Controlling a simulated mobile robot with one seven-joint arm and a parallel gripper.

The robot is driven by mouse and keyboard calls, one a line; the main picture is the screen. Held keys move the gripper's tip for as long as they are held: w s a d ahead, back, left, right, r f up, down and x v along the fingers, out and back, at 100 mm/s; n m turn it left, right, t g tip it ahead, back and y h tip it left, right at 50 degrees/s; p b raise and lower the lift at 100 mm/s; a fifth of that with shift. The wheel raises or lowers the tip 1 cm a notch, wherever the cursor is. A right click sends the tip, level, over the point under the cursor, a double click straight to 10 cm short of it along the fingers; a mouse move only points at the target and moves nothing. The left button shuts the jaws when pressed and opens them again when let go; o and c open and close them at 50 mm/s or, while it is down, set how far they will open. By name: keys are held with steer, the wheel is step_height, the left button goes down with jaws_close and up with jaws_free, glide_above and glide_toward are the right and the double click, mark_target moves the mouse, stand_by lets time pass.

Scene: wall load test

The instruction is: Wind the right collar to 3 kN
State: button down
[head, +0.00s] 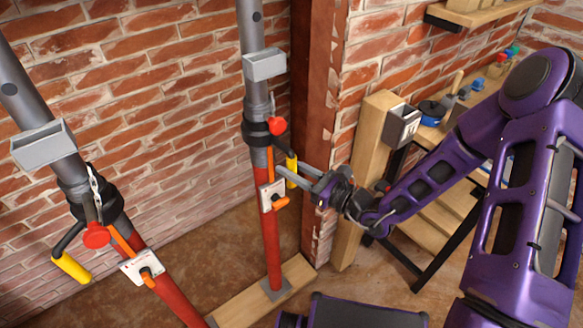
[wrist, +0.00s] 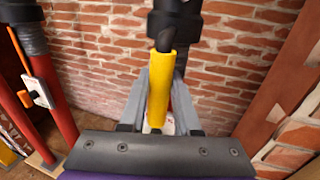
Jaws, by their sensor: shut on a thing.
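The right prop (head: 270,225) stands upright, with a grey upper tube and a red lower tube. Its black collar (head: 257,131) sits mid-height, with a red knob (head: 277,126) and a crank with a yellow handle (head: 291,166). My gripper (head: 283,174) is shut on that yellow handle; in the wrist view the handle (wrist: 159,85) stands between the two grey fingers. A grey box (head: 265,65) is on the upper tube; its face cannot be read. A white plate (head: 273,195) with an orange lever is below the collar, partly hidden by my fingers.
A similar left prop (head: 170,285) leans in the picture, its yellow handle (head: 72,267) free. A wooden sole board (head: 235,310) lies under the right prop. A brown post (head: 322,120) and brick wall are close behind. A wooden bench (head: 433,135) with tools stands right.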

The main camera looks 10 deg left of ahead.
steer(key=shift+w, duration=0.1)
steer(key=shift+w+d, duration=0.2)
steer(key=shift+w, duration=0.05)
steer(key=c, duration=0.6)
jaws_free()
steer(key=v, duration=1.7)
steer(key=shift+s+d, duration=0.15)
steer(key=shift+d, duration=0.05)
